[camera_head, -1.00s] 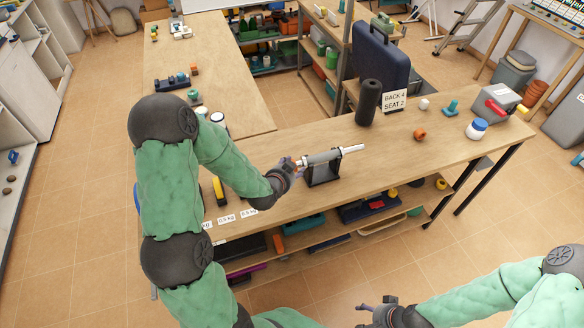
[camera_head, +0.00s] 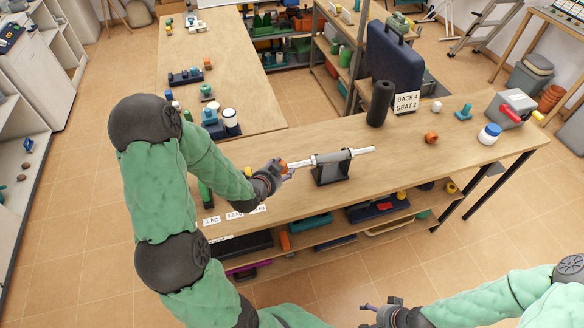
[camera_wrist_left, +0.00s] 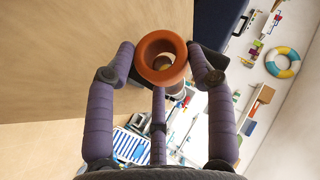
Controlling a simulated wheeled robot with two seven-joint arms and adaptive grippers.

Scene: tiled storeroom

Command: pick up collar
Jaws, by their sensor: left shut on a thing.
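The orange collar (camera_wrist_left: 161,57) is a flared ring between the fingers of my left gripper (camera_wrist_left: 163,65) in the left wrist view. In the head view my left gripper (camera_head: 284,170) is shut on the collar (camera_head: 284,165), mostly hidden by the fingers, at the left end of a pale rod (camera_head: 361,151). The rod lies level on a dark stand (camera_head: 331,173) on the workbench (camera_head: 400,170). I cannot tell whether the collar is still around the rod's tip or just off it. My right gripper (camera_head: 376,308) is low at the front, away from the bench; its opening is unclear.
A dark cylinder (camera_head: 380,103), a blue case (camera_head: 394,60) and a sign (camera_head: 406,102) stand behind the rod. An orange piece (camera_head: 431,137), a blue-lidded jar (camera_head: 489,133) and a grey box (camera_head: 511,108) are to the right. Bench space in front of the jar is clear.

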